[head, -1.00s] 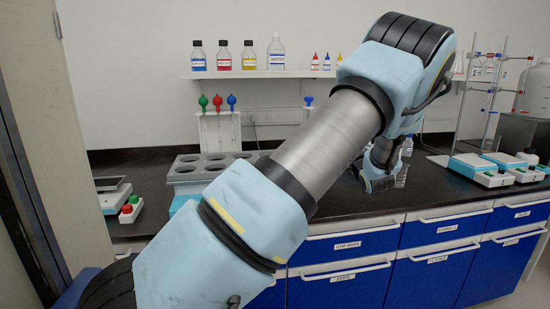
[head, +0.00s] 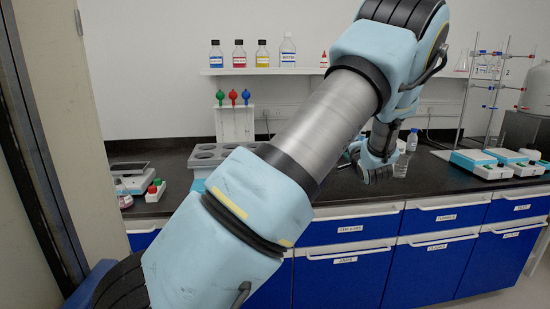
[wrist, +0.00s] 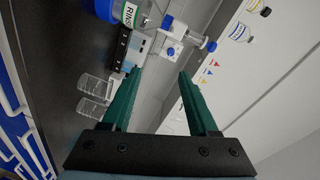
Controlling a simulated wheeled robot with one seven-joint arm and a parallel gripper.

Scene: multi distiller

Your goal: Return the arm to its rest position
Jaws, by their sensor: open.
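My light blue and grey arm (head: 325,110) stretches diagonally across the head view, from lower left to upper right, and bends down toward the bench at its far end. In the head view my wrist (head: 378,160) hangs above the black bench, and the fingers cannot be made out there. In the wrist view my gripper (wrist: 159,74) shows two green fingers spread apart with nothing between them. A bottle labelled RINSE (wrist: 127,12) and clear beakers (wrist: 95,95) stand beyond the fingers, apart from them.
A bottle (head: 411,141) stands on the bench close to my wrist. A grey rack (head: 218,155) and pipette stand (head: 235,124) are behind my arm. Blue drawers (head: 345,272) front the bench. Stirrer plates (head: 485,163) stand right. A door frame (head: 50,150) is close on the left.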

